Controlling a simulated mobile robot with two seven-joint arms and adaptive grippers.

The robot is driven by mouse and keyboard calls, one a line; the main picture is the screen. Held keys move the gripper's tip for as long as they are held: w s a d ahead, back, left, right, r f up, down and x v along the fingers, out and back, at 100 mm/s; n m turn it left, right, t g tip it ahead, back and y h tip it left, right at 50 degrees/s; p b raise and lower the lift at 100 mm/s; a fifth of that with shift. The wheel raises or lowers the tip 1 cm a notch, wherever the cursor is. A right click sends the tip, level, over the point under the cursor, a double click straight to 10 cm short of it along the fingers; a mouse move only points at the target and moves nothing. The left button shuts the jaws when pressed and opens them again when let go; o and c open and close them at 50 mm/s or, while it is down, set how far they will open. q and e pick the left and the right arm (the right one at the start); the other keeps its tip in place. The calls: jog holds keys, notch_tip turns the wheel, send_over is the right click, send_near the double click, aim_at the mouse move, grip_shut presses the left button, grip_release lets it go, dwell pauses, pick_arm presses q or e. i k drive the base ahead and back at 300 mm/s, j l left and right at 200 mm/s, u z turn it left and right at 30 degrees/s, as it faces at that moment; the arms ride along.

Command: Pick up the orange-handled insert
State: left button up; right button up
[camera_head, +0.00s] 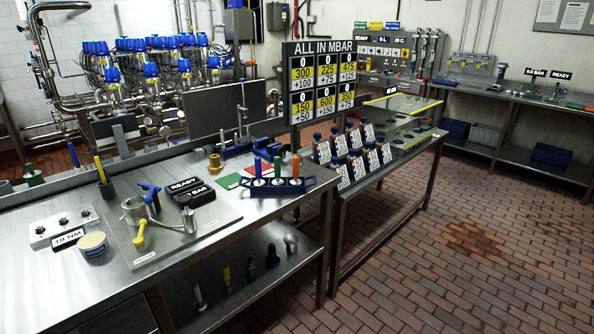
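An orange-handled insert (295,166) stands upright in a dark blue rack (262,187) near the right end of the steel bench. It is at the right end of a row, beside a green-handled insert (277,166) and a blue-handled insert (257,166). The lower parts of the inserts sit in the rack and are partly hidden. Neither of my grippers shows in the head view.
The steel bench (225,235) also carries a metal plate with a valve body (134,211), READY blocks (187,187), a round tub (93,244) and a torque box. A second table with printed cards stands to the right. The brick floor (450,270) is clear.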

aim_at(295, 182)
jog(key=i+j+z, duration=0.1)
jog(key=i+z, duration=0.3)
jog(key=i, duration=0.65)
